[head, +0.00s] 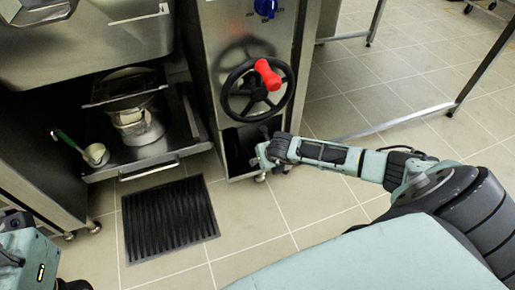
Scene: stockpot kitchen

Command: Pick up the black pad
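The black pad (170,218) is a ribbed, dark rectangular mat lying flat on the tiled floor, in front of the open drawer unit in the head view. Nothing covers it. My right gripper (264,155) is at the end of the arm from the right, beside the lower cabinet under the handwheel and to the right of the pad, apart from it. It is small and dark, and I cannot tell whether its fingers are open. Part of my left arm shows at the bottom left corner; its fingertips are not visible.
A drawer (150,165) stands pulled out behind the pad, with a metal pot (138,124) and a green-handled ladle (95,153). A black handwheel (240,97) with a red knob is on the steel cabinet. Floor right of the pad is clear; metal table legs stand farther right.

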